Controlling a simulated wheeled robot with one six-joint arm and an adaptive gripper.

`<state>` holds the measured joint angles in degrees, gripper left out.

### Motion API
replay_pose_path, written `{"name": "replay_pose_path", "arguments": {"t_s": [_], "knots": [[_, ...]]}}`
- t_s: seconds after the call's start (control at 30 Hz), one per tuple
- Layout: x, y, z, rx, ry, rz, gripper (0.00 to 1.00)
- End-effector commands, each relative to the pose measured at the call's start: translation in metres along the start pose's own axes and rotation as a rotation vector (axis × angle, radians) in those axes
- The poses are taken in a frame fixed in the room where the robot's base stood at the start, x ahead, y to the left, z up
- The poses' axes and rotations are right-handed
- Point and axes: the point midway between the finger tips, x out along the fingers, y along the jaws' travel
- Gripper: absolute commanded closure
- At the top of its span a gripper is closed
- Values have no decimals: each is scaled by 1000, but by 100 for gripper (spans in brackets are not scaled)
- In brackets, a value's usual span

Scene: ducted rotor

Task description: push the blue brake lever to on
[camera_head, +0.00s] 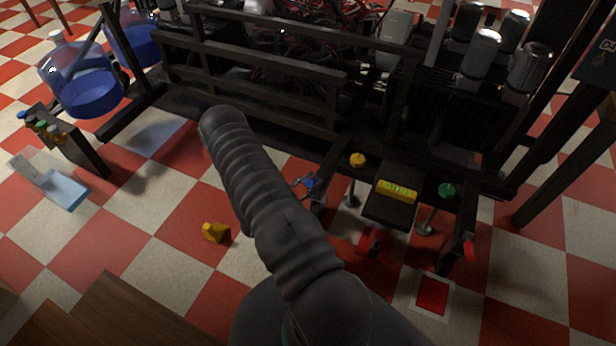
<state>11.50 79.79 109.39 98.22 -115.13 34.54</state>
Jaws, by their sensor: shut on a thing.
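The blue brake lever's knob (309,183) shows just right of my dark ribbed arm, at the left end of the row of levers on the black frame. My gripper (300,182) is mostly hidden behind my arm. Only small grey finger parts show, and they are shut at the blue knob. The lever's shaft and any on or off marking are hidden or too small to read.
A yellow knob (357,160), a green knob (447,190) and a red handle (469,248) stand nearby. A black pedal-like panel with a yellow block (397,191) lies between them. A yellow object (215,232) lies on the checkered floor, which is open at left.

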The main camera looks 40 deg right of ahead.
Motion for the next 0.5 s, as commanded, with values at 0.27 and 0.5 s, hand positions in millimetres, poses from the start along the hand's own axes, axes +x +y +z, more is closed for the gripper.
{"name": "replay_pose_path", "arguments": {"t_s": [0.27,0.5], "knots": [[-1,1,-1,-3,2,-1,100],[0,1,0,-3,2,-1,46]]}}
